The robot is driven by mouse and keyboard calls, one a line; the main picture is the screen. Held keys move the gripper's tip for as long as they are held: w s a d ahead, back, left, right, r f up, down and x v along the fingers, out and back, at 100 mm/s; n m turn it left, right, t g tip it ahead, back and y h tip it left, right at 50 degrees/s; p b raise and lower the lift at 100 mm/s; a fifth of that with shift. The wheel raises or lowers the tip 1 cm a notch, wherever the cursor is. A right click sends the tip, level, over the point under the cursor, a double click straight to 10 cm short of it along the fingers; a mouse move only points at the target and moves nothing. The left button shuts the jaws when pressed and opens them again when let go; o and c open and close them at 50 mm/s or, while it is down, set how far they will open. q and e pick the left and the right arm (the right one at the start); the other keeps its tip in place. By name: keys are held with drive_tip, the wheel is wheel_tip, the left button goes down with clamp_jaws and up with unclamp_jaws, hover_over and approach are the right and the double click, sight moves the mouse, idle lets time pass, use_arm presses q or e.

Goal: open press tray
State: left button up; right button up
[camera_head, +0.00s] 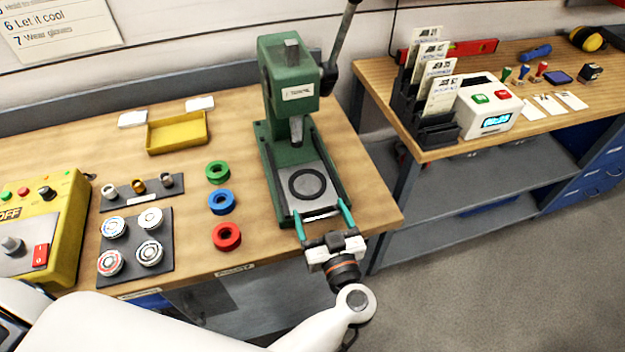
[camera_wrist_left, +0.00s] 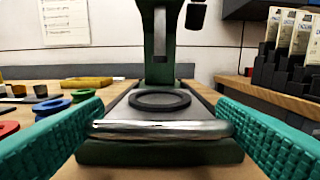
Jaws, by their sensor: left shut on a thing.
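The green press (camera_head: 290,80) stands upright on the wooden bench, with its dark lever at the upper right. Its grey tray (camera_head: 290,203) lies in the base below the ram, with a black ring (camera_head: 308,183) on top. A silver handle bar (camera_wrist_left: 160,129) runs across the tray's front. My left gripper (camera_head: 320,208) is at the front of the press. Its two teal fingers are set wide, one at each end of the bar, shut on the tray handle. How far the tray stands out from the base is hard to tell. My right gripper is not in view.
Green (camera_head: 218,172), blue (camera_head: 222,201) and red rings (camera_head: 227,236) lie left of the press. A yellow tray (camera_head: 178,133), a dark board with round pieces (camera_head: 133,263) and a yellow control box (camera_head: 62,225) are farther left. The floor right of my gripper is clear.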

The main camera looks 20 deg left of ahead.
use_arm(q)
drive_tip(key=v, duration=0.3)
drive_tip(key=shift+s+d+p, duration=0.1)
drive_tip(key=shift+p, duration=0.2)
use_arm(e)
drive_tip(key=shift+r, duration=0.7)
use_arm(q)
drive_tip(key=o, duration=1)
